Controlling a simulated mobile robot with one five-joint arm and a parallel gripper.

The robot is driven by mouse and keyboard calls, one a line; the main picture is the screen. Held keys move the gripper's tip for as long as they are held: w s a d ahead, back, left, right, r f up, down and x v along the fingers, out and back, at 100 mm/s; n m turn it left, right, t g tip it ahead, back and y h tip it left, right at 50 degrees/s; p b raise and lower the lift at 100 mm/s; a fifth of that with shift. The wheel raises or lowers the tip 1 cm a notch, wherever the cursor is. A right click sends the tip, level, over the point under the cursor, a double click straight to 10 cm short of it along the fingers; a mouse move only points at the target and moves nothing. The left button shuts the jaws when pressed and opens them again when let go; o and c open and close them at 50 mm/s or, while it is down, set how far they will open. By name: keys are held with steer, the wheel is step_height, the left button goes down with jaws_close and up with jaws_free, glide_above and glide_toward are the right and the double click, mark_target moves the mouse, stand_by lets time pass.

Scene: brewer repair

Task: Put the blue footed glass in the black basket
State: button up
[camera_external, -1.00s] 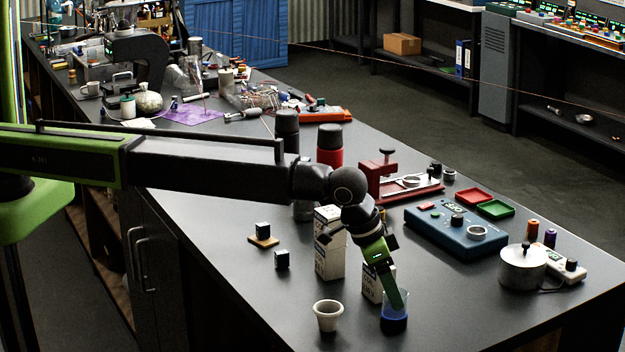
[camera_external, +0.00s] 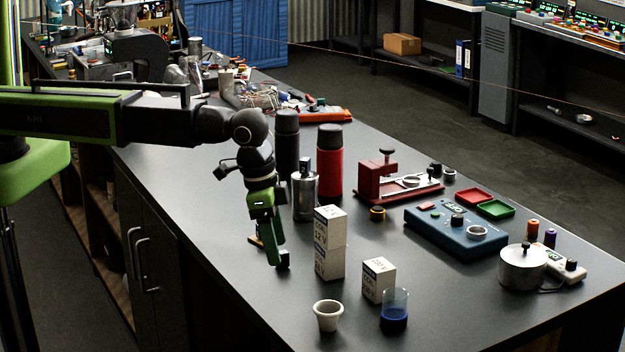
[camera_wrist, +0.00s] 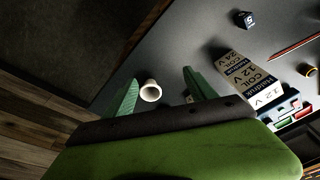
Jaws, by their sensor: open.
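A clear glass with a blue lower part (camera_external: 394,315) stands upright near the table's front edge in the external view; I cannot make out a foot on it. It does not show clearly in the wrist view. I cannot make out a black basket in either view. My gripper (camera_external: 274,258) points down over the table, well left of the glass and apart from it. In the wrist view my gripper (camera_wrist: 160,80) has its two green fingers spread, with nothing held between them.
A white cup (camera_external: 328,315) stands left of the glass and shows beyond my fingers in the wrist view (camera_wrist: 150,91). A small coil box (camera_external: 378,280) is just behind the glass. Stacked boxes (camera_external: 330,243), a steel canister (camera_external: 304,195) and a red bottle (camera_external: 330,162) stand right of my gripper.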

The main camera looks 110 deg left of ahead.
steer(key=s+d+m+g, duration=0.1)
steer(key=s+m+g, duration=0.1)
steer(key=s, duration=1.5)
steer(key=shift+f+h, duration=0.25)
steer(key=shift+h, duration=0.15)
step_height(320, 180, down, 11)
steer(key=b, duration=1)
steer(key=shift+b, duration=0.4)
steer(key=shift+w+r, duration=0.1)
